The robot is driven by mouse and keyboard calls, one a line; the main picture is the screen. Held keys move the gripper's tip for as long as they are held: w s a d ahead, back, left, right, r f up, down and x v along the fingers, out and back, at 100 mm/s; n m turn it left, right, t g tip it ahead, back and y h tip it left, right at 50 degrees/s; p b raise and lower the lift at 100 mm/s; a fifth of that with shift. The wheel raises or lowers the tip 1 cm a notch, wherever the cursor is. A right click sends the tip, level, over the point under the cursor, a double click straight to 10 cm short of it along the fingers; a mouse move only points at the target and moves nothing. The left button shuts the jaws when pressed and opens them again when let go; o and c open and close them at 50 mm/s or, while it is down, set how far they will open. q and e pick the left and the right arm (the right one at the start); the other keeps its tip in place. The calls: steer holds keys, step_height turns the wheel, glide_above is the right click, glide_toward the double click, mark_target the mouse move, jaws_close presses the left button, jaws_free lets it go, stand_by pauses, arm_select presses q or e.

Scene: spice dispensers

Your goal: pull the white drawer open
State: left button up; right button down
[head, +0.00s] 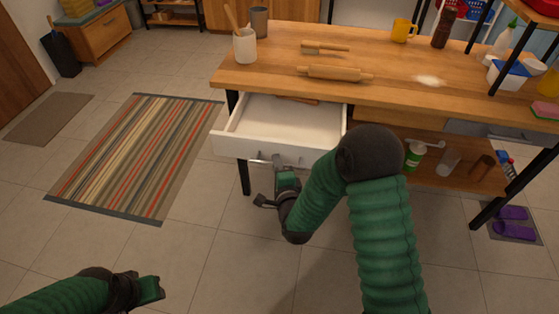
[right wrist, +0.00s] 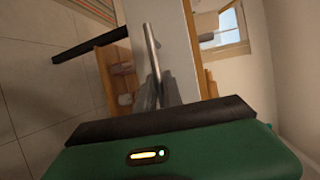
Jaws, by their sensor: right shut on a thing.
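The white drawer (head: 277,120) under the wooden table stands pulled out in the head view, its inside visible. A wooden item (head: 299,100) lies at its back. Its metal bar handle (head: 262,161) is on the front panel, and the handle also shows in the right wrist view (right wrist: 152,52). My right gripper (head: 277,164) is at the handle and shut on it. The green gripper body hides part of the handle. My left gripper (head: 148,287) is at the lower left, far from the drawer; its finger gap is not clear.
The wooden table (head: 380,80) carries a rolling pin (head: 335,74), a brush (head: 325,47), a utensil crock (head: 245,46) and a yellow mug (head: 403,30). A lower shelf (head: 450,175) holds bottles and jars. A striped rug (head: 140,155) lies left. Floor before the drawer is clear.

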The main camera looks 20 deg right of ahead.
steer(key=shift+s+f, duration=0.1)
steer(key=shift+f, duration=0.15)
steer(key=c, duration=1.5)
jaws_free()
steer(key=shift+d, duration=0.1)
steer(key=shift+r, duration=0.15)
steer(key=p+v, duration=1.3)
steer(key=v, duration=0.3)
steer(key=shift+s, duration=0.3)
